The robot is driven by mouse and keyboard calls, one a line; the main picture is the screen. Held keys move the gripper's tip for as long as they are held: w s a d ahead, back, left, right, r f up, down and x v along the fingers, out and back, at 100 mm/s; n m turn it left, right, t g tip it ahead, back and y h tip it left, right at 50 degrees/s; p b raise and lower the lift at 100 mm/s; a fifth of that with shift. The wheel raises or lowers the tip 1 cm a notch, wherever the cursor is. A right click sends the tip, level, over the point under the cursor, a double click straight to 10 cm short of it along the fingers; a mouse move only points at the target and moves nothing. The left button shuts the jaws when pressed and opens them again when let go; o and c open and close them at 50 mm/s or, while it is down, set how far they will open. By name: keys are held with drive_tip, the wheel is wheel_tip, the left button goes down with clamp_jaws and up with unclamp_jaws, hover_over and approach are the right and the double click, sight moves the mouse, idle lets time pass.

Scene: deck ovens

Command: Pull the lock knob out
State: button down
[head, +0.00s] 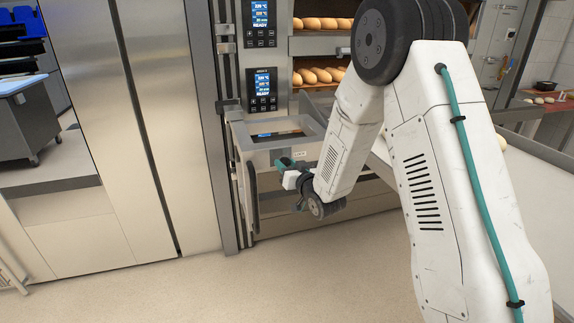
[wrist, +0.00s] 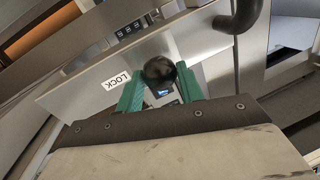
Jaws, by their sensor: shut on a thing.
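In the head view my gripper (head: 285,164) is at the front of the metal frame at the oven, below the control panels. The knob is hidden there by the fingers. I cannot tell how far the knob stands out from the front.
A dark vertical handle (head: 254,196) hangs on the frame left of my gripper; its curved end shows in the wrist view (wrist: 238,15). Oven control panels (head: 262,88) are above. Loaves (head: 318,75) lie on the decks behind my arm. The floor (head: 200,285) in front is clear.

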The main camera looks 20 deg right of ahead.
drive_tip(key=shift+s, duration=0.9)
drive_tip(key=c, duration=0.9)
unclamp_jaws()
drive_tip(key=shift+s, duration=0.1)
drive_tip(key=s+d, duration=0.1)
drive_tip(key=s, duration=0.6)
drive_tip(key=shift+s+d, duration=0.25)
drive_tip(key=shift+s, duration=0.05)
